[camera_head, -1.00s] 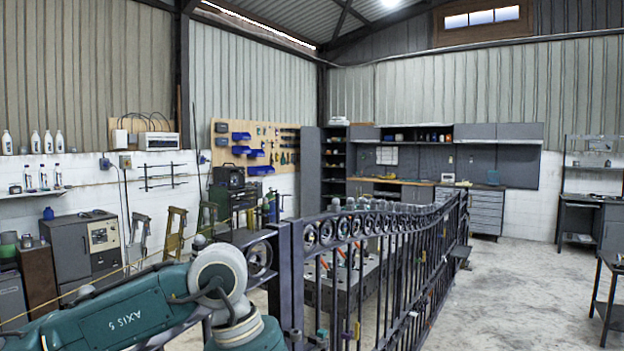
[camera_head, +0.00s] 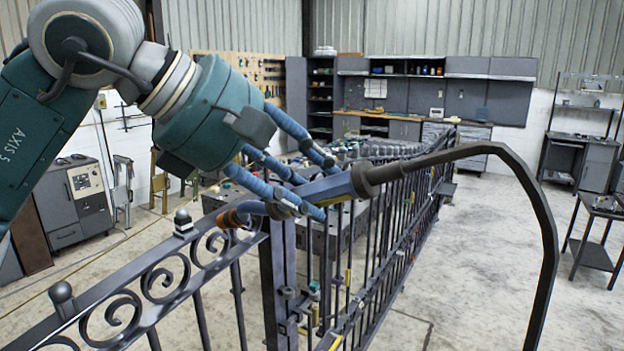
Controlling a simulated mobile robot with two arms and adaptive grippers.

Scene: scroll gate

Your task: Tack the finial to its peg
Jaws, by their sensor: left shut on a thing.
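A dark ball finial (camera_head: 183,218) with a stepped collar stands upright on the top rail of the gate's left leaf (camera_head: 130,292). Its peg is hidden under it. My left gripper (camera_head: 316,188), with blue fingers, is shut on the blue handle of a welding torch (camera_head: 338,187), right of the first finial and above the gate post. The torch's orange-brown nozzle (camera_head: 232,214) points left, apart from the finial, over the scrollwork. My right gripper is out of view.
The torch's thick black cable (camera_head: 490,150) arches right and down to the floor. The gate's right leaf (camera_head: 385,215) runs back from the post (camera_head: 278,275). A work table (camera_head: 610,208) stands at right. The concrete floor at lower right is mostly clear.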

